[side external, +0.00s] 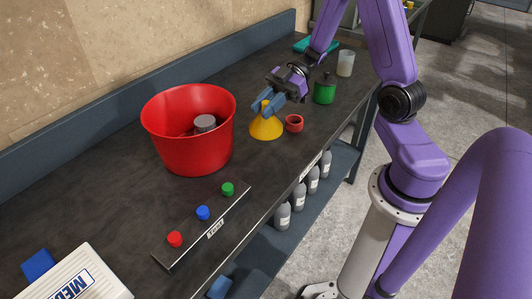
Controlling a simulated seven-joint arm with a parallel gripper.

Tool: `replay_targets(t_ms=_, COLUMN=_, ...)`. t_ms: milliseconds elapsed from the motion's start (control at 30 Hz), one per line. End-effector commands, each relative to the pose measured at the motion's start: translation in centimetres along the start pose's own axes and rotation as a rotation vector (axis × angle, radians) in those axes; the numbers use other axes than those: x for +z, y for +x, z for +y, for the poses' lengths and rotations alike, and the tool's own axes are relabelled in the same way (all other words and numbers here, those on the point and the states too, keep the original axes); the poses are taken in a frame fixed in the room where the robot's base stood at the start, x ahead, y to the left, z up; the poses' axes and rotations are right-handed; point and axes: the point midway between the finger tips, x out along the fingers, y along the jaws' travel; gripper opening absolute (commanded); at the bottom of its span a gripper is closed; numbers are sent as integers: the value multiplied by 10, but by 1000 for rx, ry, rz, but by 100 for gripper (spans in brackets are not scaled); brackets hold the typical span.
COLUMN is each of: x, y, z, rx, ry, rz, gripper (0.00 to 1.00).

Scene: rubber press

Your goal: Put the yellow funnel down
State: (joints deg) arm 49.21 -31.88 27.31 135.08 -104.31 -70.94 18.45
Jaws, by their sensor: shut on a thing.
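The yellow funnel (265,127) is on or just above the dark bench, right of the red bucket, with its wide end down and its narrow end up. My gripper (265,106) is over it, with its fingers shut on the narrow upper part of the funnel. The fingers hide part of the funnel's top. I cannot tell from this view whether the funnel's rim touches the bench.
A small red cup (294,123) stands close to the funnel's right. A large red bucket (190,150) holds a grey cylinder. A button strip (205,228) lies in front.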

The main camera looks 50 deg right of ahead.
Motion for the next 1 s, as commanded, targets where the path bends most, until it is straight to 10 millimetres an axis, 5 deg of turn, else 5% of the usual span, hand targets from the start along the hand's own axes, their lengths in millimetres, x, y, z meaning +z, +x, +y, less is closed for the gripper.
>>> replay_targets(t_ms=1000, x=79, y=33, z=0, rx=1, ry=0, rz=-1, gripper=0)
